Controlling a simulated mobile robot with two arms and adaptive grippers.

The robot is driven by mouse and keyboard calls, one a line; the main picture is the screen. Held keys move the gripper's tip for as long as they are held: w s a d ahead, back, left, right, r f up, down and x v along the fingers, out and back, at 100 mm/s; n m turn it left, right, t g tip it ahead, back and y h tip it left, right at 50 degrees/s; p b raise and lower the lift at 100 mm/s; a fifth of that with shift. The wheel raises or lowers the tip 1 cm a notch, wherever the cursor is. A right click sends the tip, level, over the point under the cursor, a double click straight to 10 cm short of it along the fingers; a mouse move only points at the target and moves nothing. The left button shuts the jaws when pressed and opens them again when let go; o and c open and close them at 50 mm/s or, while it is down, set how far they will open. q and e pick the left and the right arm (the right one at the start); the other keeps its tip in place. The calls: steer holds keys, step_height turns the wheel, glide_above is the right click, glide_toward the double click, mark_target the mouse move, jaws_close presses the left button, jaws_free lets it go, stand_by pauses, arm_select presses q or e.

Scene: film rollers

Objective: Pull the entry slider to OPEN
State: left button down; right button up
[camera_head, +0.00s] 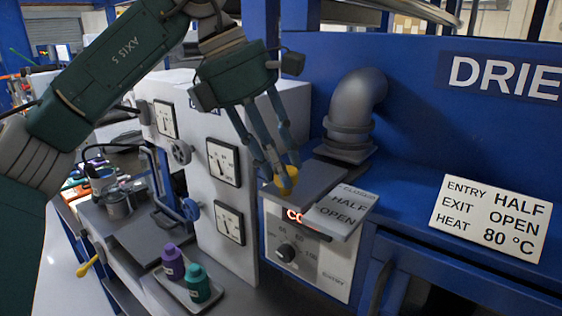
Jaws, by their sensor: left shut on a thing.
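My left gripper (284,178) reaches down from the upper left and is shut on the small yellow knob (289,181) of the entry slider. The knob sits on a grey plate (315,180) on top of the dryer's control box. A label plate (340,210) beside it lists a partly hidden top word, then HALF and OPEN, from back to front. The fingers hide part of the knob, so I cannot tell exactly which mark it lines up with. My right gripper is not in view.
A bent grey pipe (355,105) stands behind the slider. A white sign (490,220) reads ENTRY HALF, EXIT OPEN, HEAT 80 °C. Purple (173,263) and teal (196,284) bottles stand lower left.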

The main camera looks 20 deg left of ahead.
arm_select(q)
steer(key=shift+w+d+f, duration=0.1)
steer(key=shift+d, duration=0.05)
steer(key=c, duration=1.3)
jaws_free()
steer(key=shift+s, duration=0.4)
steer(key=shift+r, duration=0.2)
steer(key=shift+w, duration=0.15)
steer(key=shift+r, duration=0.25)
steer(key=v, duration=1.1)
steer(key=shift+s+r, duration=0.2)
steer(key=shift+s, duration=0.1)
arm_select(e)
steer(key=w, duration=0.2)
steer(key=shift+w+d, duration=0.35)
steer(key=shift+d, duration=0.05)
